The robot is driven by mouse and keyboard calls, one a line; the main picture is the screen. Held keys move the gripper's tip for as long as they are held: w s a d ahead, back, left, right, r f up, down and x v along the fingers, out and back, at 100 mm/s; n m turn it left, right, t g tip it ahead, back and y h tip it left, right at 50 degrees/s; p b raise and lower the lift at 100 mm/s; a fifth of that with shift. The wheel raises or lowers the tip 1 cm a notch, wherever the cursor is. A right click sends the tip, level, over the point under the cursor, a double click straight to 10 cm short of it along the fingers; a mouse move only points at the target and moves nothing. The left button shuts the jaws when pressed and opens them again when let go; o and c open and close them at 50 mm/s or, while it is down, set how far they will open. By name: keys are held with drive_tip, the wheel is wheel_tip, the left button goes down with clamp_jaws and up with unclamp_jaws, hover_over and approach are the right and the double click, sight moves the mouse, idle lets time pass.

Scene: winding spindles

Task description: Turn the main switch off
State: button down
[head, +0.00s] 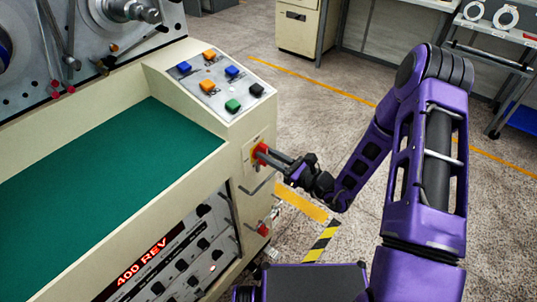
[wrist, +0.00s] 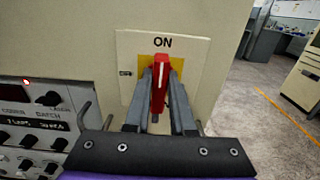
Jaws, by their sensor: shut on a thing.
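The main switch (wrist: 159,88) is a red handle on a yellow and cream plate on the machine's end panel. In the wrist view the handle stands upright, with the word ON above it. In the head view the red switch (head: 261,154) shows at the machine's corner, below the button panel. My gripper (wrist: 160,80) has one grey finger on each side of the red handle and is shut on it. In the head view my gripper (head: 266,155) reaches the switch from the right. The lower part of the handle is partly hidden between the fingers.
Coloured buttons (head: 220,82) sit on the sloped panel above the switch. A red knob (head: 264,229) is lower on the same end. A display (head: 142,262) reads 400 REV. A shelf rack (head: 490,45) stands at the back right. The floor right of the machine is open.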

drive_tip(key=shift+n, duration=0.4)
drive_tip(key=n+b, duration=0.1)
drive_tip(key=n, duration=0.1)
drive_tip(key=n+b, duration=0.1)
drive_tip(key=shift+s+a+f+n+b, duration=0.1)
drive_tip(key=shift+s+f+n+b, duration=0.1)
drive_tip(key=shift+n+b, duration=0.2)
drive_tip(key=n+b, duration=0.1)
drive_tip(key=n, duration=0.3)
drive_tip(key=shift+s+a, duration=0.15)
drive_tip(key=n, duration=0.5)
drive_tip(key=shift+s+f, duration=0.1)
drive_tip(key=shift+f, duration=0.1)
drive_tip(key=n, duration=0.4)
drive_tip(key=shift+f, duration=0.2)
drive_tip(key=shift+n, duration=0.3)
drive_tip(key=c, duration=0.8)
unclamp_jaws()
drive_tip(key=shift+o, duration=0.2)
